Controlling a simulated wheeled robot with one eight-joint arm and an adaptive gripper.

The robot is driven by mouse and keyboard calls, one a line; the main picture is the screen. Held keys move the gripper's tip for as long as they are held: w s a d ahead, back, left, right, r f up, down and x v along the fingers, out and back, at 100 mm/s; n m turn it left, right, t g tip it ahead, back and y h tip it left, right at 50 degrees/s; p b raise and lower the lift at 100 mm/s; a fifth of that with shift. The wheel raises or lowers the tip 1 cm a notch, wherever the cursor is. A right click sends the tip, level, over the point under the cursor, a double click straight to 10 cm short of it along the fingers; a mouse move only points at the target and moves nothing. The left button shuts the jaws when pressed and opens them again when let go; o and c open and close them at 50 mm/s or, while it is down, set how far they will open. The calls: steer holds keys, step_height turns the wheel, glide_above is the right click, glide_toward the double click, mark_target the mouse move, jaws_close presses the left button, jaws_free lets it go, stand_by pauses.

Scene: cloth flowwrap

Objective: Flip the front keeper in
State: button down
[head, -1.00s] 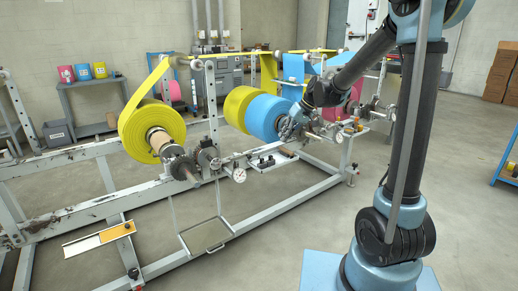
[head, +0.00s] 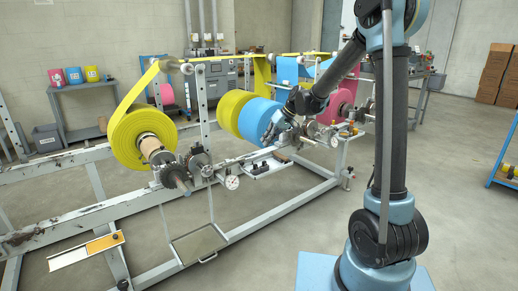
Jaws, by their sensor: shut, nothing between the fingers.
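The front keeper is too small to pick out for certain. The nearest roll station has a yellow roll (head: 143,140) on a brown core, with a dark shaft end (head: 178,178) and a bearing block (head: 199,162) on the frame rail. My gripper (head: 270,138) is beside the blue roll (head: 257,118) at the middle station, near its hub side. The gripper is small in the head view and its fingers appear closed with nothing in them. It partly hides the shaft end and fittings there, so contact cannot be told.
A pale steel frame (head: 85,213) runs from front left to back right. A dial gauge (head: 232,182) stands by the near station. A hanging tray (head: 200,243) and an orange-white strip (head: 86,251) sit low at the front. Open floor lies right of the frame.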

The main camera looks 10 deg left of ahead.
steer(key=s+a+f, duration=0.2)
steer(key=a+f, duration=0.6)
steer(key=shift+s, duration=0.3)
steer(key=s+a, duration=0.4)
steer(key=shift+s, duration=0.35)
stand_by(0.4)
steer(key=w+d+r, duration=0.2)
steer(key=d+r, duration=0.6)
steer(key=shift+w+d+r, duration=0.35)
steer(key=shift+r, duration=0.05)
